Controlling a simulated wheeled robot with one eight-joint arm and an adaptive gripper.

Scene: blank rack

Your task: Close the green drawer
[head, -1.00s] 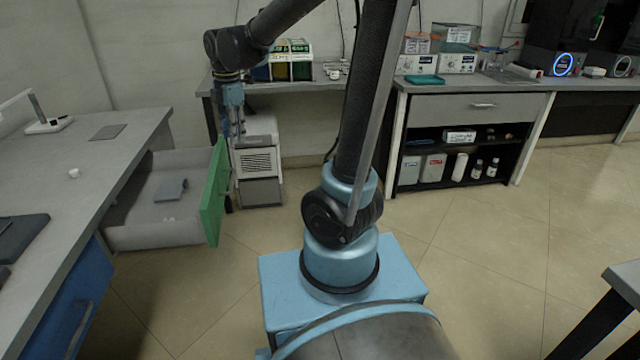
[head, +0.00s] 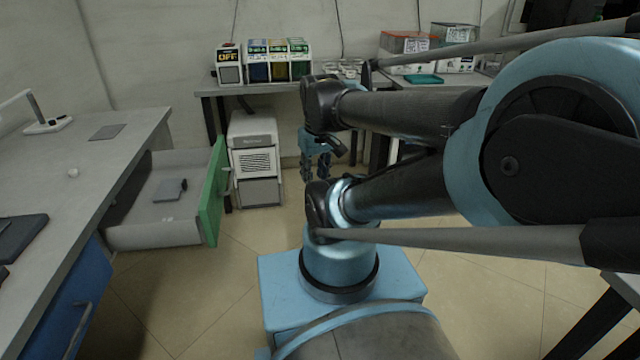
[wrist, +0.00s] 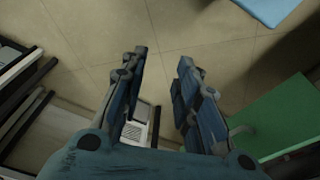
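The green drawer (head: 213,190) is pulled out from the left bench, its green front facing right with a handle on its outer face. A small dark grey object (head: 170,190) lies inside it. My gripper (head: 316,178) hangs pointing down to the right of the drawer front, apart from it, in front of the back bench. In the wrist view my gripper (wrist: 160,85) has its two fingers apart with nothing between them. The green front also shows at the right of the wrist view (wrist: 285,115), with its handle towards the fingers.
The left bench (head: 95,160) carries a lamp and dark flat items. A blue drawer (head: 70,300) sits below its near end. A white machine (head: 255,155) stands on the floor behind the green front. Floor is clear between the drawer and my base.

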